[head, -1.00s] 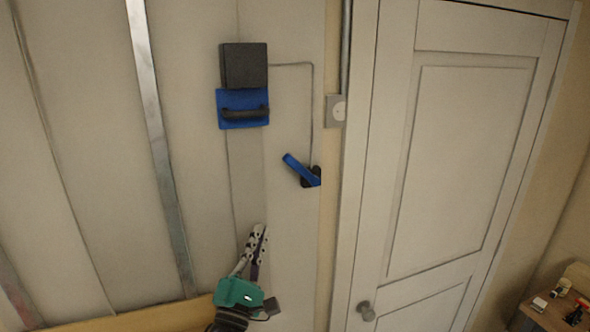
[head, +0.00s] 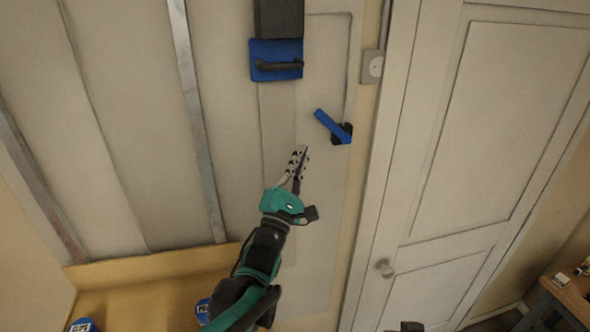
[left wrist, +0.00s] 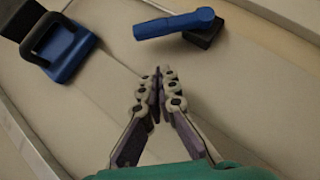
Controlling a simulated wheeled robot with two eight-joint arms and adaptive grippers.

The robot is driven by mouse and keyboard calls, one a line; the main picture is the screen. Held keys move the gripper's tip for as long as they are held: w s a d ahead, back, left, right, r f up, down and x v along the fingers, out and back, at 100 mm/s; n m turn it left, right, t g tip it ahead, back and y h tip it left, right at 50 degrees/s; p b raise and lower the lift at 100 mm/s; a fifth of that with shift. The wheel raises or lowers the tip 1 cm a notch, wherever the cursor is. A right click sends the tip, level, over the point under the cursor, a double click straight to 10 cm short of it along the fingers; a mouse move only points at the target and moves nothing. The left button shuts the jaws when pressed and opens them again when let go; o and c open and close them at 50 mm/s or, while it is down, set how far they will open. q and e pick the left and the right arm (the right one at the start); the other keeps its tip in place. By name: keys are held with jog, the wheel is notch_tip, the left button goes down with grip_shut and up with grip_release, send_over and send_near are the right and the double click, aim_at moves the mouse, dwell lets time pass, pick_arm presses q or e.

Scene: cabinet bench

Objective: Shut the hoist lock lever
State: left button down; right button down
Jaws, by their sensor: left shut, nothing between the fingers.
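The blue lever (head: 328,123) is on the wall panel, on a black base (head: 342,134); it slants from upper left down to the base at lower right. In the left wrist view the lever (left wrist: 172,24) lies at the top, beyond my fingertips. My left gripper (head: 302,148) is shut and empty, below and left of the lever in the head view and apart from it. It also shows in the left wrist view (left wrist: 158,76).
A dark box (head: 279,17) with a blue handled part (head: 276,61) is on the wall above left. A yellow ledge (head: 150,262) runs low at left. A small table (head: 570,290) stands at lower right.

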aim_at(333, 126)
pick_arm(q)
jog(key=w+d+r, duration=0.1)
jog(key=r, duration=0.1)
jog(key=w+d+r+p, duration=0.1)
jog(key=d+r, duration=0.1)
jog(key=shift+w+d, duration=0.15)
jog(key=shift+w, duration=0.25)
jog(key=shift+w+f, duration=0.1)
